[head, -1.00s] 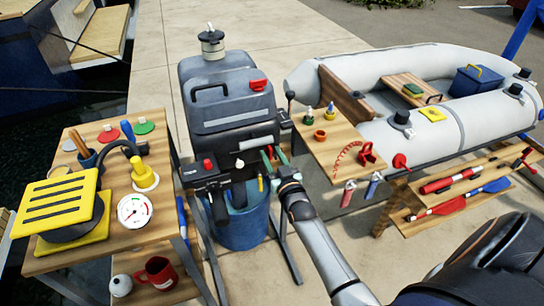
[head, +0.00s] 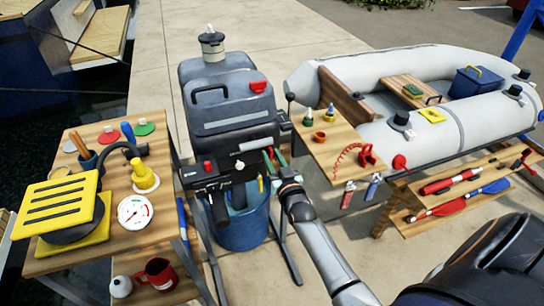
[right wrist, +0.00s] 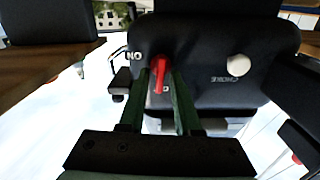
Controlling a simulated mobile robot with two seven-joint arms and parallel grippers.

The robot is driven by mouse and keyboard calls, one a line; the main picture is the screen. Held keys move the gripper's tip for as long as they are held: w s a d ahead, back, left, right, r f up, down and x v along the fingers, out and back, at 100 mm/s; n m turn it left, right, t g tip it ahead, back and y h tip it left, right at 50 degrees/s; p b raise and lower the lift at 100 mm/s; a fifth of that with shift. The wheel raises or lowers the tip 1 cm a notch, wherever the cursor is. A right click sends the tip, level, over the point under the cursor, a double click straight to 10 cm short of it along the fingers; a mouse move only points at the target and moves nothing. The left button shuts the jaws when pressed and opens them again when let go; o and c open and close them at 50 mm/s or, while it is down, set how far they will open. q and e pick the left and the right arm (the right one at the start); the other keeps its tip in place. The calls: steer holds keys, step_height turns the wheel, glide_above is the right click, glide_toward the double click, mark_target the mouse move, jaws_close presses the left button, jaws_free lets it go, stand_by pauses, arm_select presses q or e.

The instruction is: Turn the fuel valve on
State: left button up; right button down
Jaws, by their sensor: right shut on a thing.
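The fuel valve is a small red lever (right wrist: 159,72) on the dark motor housing (right wrist: 205,60) in the right wrist view. It stands nearly upright there, with an "ON" label (right wrist: 133,56), reading upside down, just to its left. Part of another marking shows below the lever. My right gripper (right wrist: 163,82) has its green fingers on either side of the lever and is shut on it. In the head view, my right gripper (head: 271,158) is at the right end of the motor's front, where a bit of red shows between the fingers. My left gripper is out of view.
A pale round knob (right wrist: 238,65) sits beside the valve. A wooden side table (head: 335,143) with small bottles stands close to the right of my gripper. A blue bucket (head: 245,228) is below the motor. A cluttered bench (head: 170,215) stands at the left.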

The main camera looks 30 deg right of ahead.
steer(key=m, duration=0.4)
steer(key=shift+s+d+f+p, duration=0.1)
steer(key=shift+d+p, duration=0.1)
steer(key=shift+p, duration=0.2)
steer(key=m, duration=0.6)
steer(key=m+b, duration=0.1)
steer(key=m, duration=0.2)
steer(key=shift+d+f, duration=0.2)
steer(key=shift+f, duration=0.15)
steer(key=m, duration=0.2)
steer(key=shift+f+m+b, duration=0.1)
steer(key=shift+m+b, duration=0.25)
steer(key=shift+m, duration=0.05)
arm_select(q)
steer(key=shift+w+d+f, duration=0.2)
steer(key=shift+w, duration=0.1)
arm_select(e)
steer(key=shift+m, duration=0.5)
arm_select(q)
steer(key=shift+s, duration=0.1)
arm_select(e)
steer(key=c, duration=0.9)
jaws_free()
